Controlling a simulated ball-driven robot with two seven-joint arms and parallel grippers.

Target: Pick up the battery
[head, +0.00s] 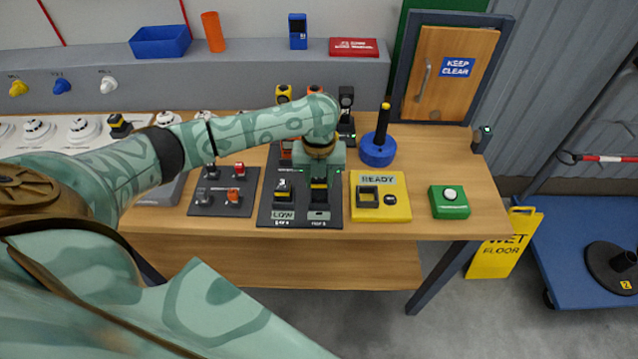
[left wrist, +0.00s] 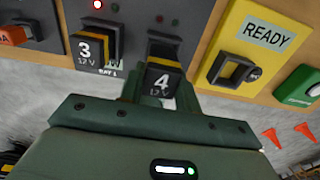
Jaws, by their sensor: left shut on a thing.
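My left gripper (head: 319,184) points down at the dark charging panel (head: 266,217) on the bench and is shut on the black and yellow battery 4 (head: 319,195). In the left wrist view the gripper (left wrist: 160,92) has a finger on each side of battery 4 (left wrist: 163,82), which sits at a dark slot. I cannot tell whether it is still seated. Battery 3 (left wrist: 90,48) stands in the slot to its left, under a lit red light; it also shows in the head view (head: 283,190). My right gripper is not in view.
The yellow READY box (head: 395,208) with a black-rimmed opening is just right of the panel. A green box with a white button (head: 449,202) and a blue round base with a black post (head: 378,150) stand farther right. A smaller dark panel (head: 208,207) lies left.

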